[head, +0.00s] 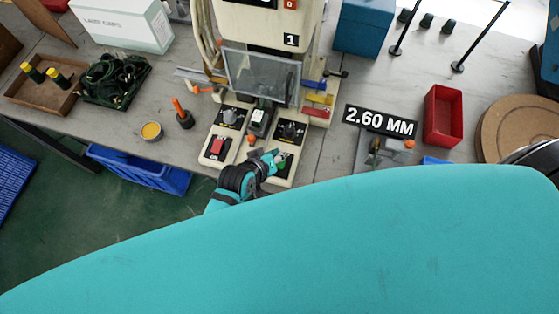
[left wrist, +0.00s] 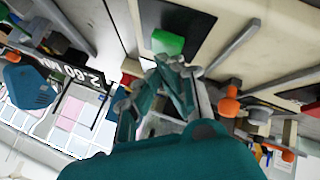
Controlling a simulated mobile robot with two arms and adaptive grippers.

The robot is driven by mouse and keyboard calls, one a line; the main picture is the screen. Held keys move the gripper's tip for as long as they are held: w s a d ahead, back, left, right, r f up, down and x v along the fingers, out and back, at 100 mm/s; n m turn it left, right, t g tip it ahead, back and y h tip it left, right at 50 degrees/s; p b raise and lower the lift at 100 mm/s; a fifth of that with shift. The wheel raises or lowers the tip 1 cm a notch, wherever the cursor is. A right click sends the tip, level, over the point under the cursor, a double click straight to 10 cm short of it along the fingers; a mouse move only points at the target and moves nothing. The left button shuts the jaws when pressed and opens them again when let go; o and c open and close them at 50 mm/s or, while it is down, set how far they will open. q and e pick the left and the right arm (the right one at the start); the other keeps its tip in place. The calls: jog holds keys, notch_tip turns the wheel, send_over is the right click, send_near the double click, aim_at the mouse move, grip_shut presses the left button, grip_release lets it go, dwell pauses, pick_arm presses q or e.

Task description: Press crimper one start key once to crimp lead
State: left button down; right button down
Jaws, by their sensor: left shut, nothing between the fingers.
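Crimper one (head: 262,22), a cream machine marked 1, stands on the bench in the head view. Its two front panels carry a red key (head: 217,147) on the left and a green key (head: 284,166) on the right. My left gripper (head: 277,157) is shut and empty, with its fingertips at the green key. In the left wrist view the green key (left wrist: 168,42) lies just beyond the closed fingertips (left wrist: 170,64). I cannot tell whether they touch it. A lead in the crimper cannot be made out. My right gripper is not in view.
A clear guard (head: 262,76) stands at the crimper's front. To the right are a 2.60 MM sign (head: 380,121), a small fixture with an orange knob (head: 409,144) and a red bin (head: 443,115). An orange-handled tool (head: 182,114) and a yellow tin (head: 151,131) stand left.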

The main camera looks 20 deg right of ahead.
pick_arm(q)
jog(key=shift+f, duration=0.5)
dwell(0.5)
jog(key=shift+r, duration=0.1)
jog(key=shift+r+p, duration=0.85)
jog(key=shift+r, duration=0.1)
notch_tip(320, 180, up, 5)
jog(key=p, duration=0.5)
dwell(0.6)
